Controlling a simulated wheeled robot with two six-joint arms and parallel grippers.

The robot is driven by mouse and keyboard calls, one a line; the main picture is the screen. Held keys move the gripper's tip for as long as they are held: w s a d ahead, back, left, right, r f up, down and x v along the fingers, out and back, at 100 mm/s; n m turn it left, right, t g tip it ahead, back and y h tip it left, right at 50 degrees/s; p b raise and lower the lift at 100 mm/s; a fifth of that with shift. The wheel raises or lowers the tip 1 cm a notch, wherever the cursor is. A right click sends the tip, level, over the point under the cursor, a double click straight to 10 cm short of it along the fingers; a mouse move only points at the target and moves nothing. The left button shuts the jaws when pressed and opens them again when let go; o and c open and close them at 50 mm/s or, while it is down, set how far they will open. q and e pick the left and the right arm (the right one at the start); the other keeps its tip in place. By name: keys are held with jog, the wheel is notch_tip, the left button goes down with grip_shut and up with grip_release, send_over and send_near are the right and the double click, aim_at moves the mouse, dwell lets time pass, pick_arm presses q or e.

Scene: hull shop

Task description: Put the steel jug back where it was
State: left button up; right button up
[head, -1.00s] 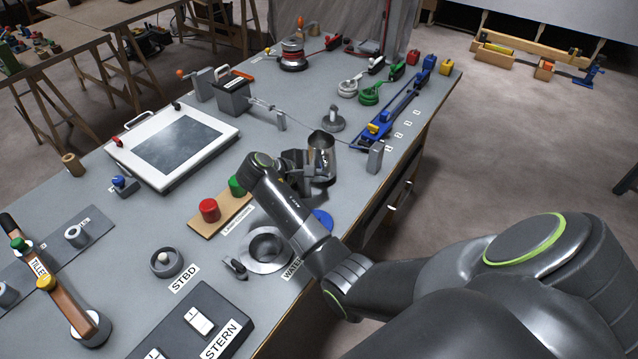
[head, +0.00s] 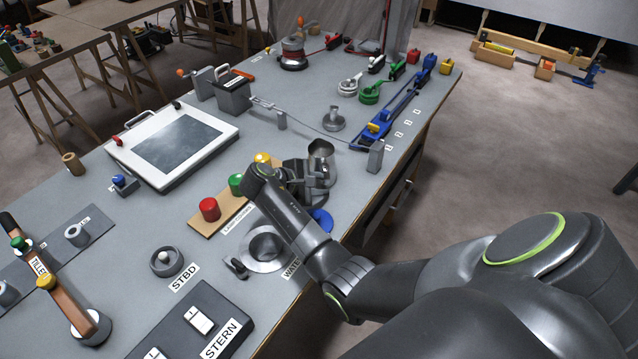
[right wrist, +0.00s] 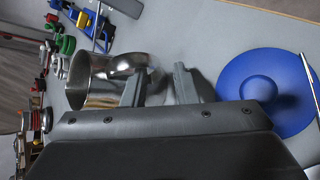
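The steel jug (head: 320,160) stands or hangs just beyond my right gripper in the head view, its mouth up and its base hidden. In the right wrist view the jug (right wrist: 92,82) lies to the left, its curved handle (right wrist: 130,62) reaching toward the fingers. My right gripper (head: 312,184) is at the jug. In the right wrist view its fingers (right wrist: 160,88) are apart with grey surface showing between them. The left finger overlaps the handle; whether it passes through the loop is unclear. My left gripper is not in view.
A blue disc (head: 323,220) lies close to the gripper at the bench edge. Red (head: 209,209), green and yellow buttons on a wooden strip and a steel ring (head: 265,250) are to the left. A grey post (head: 375,157) and a blue track (head: 385,122) stand beyond.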

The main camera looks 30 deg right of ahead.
jog(key=b+v, duration=0.1)
jog(key=v, duration=1.1)
jog(key=shift+r, duration=0.1)
